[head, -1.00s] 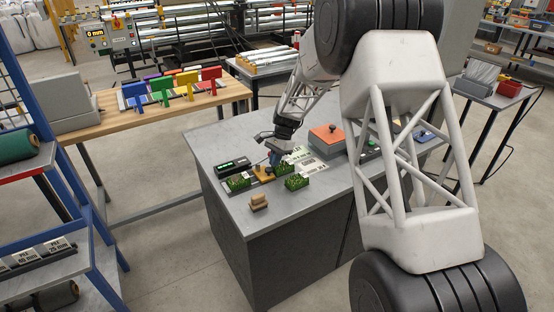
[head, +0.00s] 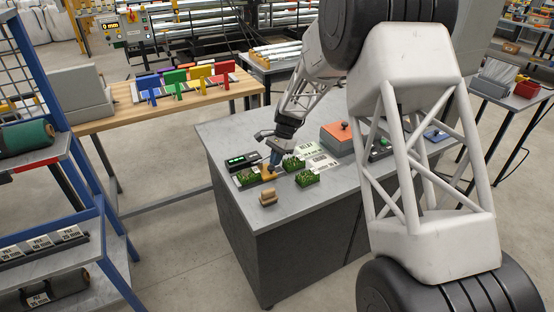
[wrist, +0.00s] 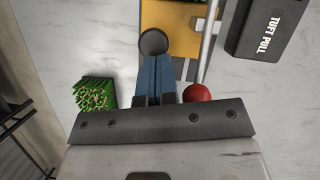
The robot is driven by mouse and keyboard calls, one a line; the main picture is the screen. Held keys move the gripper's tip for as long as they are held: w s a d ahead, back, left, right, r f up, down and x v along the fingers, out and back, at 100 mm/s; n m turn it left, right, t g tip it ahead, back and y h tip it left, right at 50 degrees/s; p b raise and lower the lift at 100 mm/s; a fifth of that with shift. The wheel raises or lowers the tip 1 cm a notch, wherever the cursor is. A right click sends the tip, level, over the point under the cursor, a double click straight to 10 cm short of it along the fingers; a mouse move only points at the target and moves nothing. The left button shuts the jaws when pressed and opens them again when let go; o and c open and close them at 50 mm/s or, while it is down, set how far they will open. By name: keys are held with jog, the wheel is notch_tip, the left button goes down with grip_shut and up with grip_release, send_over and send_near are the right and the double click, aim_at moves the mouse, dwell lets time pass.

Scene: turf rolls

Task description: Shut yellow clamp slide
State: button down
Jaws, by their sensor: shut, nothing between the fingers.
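The yellow clamp slide (head: 268,173) sits on the grey bench between small green turf pieces. In the wrist view the yellow slide (wrist: 173,22) lies at the top, with a dark round knob (wrist: 153,42) at its near end. My gripper (wrist: 156,62) is shut and empty, its blue fingers just short of or touching that knob; I cannot tell which. In the head view my gripper (head: 274,163) is low over the bench beside the slide. A red ball (wrist: 197,94) on a metal rod is close to the right of the fingers.
A black box marked TUFT PULL (wrist: 265,28) stands right of the slide. A turf piece (wrist: 95,95) lies left of my fingers. The bench's front left is clear.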

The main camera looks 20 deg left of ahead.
aim_at(284, 160)
jog(key=shift+w+d, duration=0.1)
jog(key=shift+w, duration=0.05)
jog(key=shift+w+d, duration=0.3)
jog(key=shift+w, duration=0.2)
jog(key=w, duration=0.1)
jog(key=w+d+r, duration=0.1)
jog(key=shift+w+d, duration=0.2)
jog(key=shift+w, duration=0.1)
jog(key=v, duration=0.9)
